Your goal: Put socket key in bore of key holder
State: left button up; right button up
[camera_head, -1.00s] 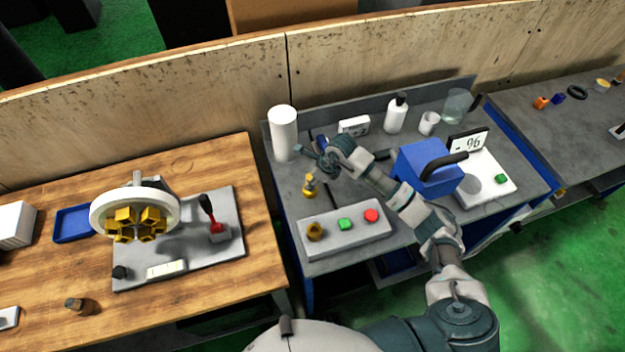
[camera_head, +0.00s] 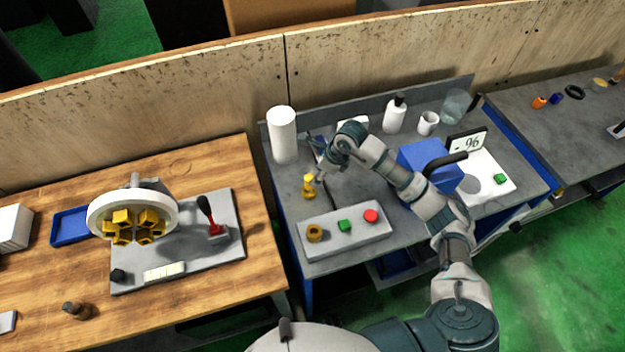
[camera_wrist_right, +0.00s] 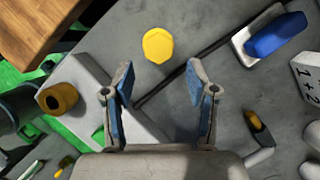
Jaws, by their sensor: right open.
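A yellow piece with a hexagonal top, which I take for the socket key (camera_head: 308,187), stands upright on the grey bench. In the right wrist view the socket key (camera_wrist_right: 158,45) appears just beyond and between the fingertips, not touching them. The grey block (camera_head: 345,232) in front has an orange ring with a dark hole, apparently the key holder bore (camera_head: 315,233). The bore (camera_wrist_right: 57,98) also shows left of the fingers in the wrist view. My right gripper (camera_head: 318,172) is open and empty, close behind the socket key. My left gripper is out of view.
The grey block also carries a green button (camera_head: 345,226) and a red button (camera_head: 371,216). A white cylinder (camera_head: 283,135) stands behind left. A blue box (camera_head: 428,168) stands right, near my arm. A thin dark rod (camera_wrist_right: 180,70) lies on the bench by the fingers.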

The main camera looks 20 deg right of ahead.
jog(key=v, duration=0.5)
jog(key=shift+a+r, duration=0.2)
jog(key=shift+r, duration=0.15)
jog(key=shift+d, duration=0.15)
jog(key=shift+s+f, duration=0.1)
